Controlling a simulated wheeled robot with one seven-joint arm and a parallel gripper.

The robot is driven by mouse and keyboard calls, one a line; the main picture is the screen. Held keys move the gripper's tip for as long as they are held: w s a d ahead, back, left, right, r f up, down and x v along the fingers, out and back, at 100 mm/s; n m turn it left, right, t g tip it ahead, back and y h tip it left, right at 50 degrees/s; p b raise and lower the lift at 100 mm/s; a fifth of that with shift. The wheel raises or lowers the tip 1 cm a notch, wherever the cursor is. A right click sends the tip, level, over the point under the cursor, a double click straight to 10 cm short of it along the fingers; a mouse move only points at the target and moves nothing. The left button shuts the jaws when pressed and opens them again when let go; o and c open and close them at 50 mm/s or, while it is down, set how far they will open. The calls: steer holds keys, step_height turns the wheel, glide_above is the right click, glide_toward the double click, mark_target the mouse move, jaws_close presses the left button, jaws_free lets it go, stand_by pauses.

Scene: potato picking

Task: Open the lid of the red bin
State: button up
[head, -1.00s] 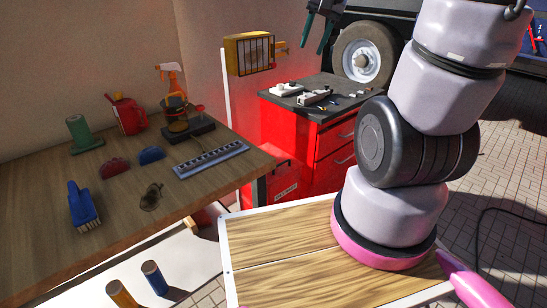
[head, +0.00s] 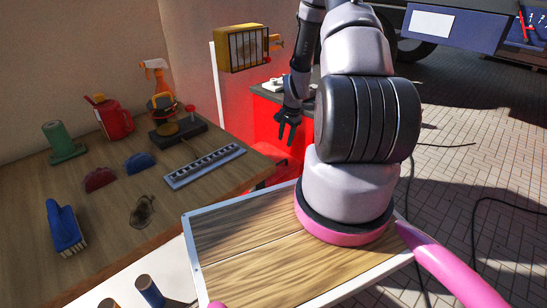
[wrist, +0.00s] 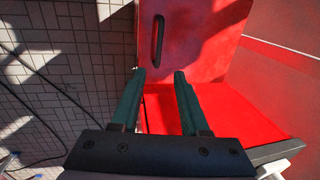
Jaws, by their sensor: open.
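The red bin (head: 284,165) stands low in front of the red cabinet in the head view, mostly hidden by my gripper and the tray edge. In the wrist view a red panel (wrist: 205,35) with a dark bar handle (wrist: 158,40) lies ahead of the fingers; it looks like the bin's lid. I see no gap along it. My gripper (head: 287,138) points down in front of the red cabinet. Its two green fingers (wrist: 160,75) are apart and empty, their tips short of the handle in the picture.
A red tool cabinet (head: 264,118) with a dark top stands behind my gripper. A wooden workbench (head: 105,205) with several tools is at the left. A yellow caged box (head: 243,48) hangs above. Tiled floor (head: 470,150) is open at the right, with loose black cables.

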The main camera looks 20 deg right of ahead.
mark_target(280, 162)
steer(key=f, duration=0.4)
steer(key=w+f, duration=0.1)
steer(key=f, duration=0.2)
steer(key=w+f, duration=0.1)
steer(key=f, duration=0.3)
steer(key=shift+a+f, duration=0.35)
steer(key=shift+a, duration=0.05)
steer(key=shift+c, duration=0.3)
jaws_close()
stand_by(0.6)
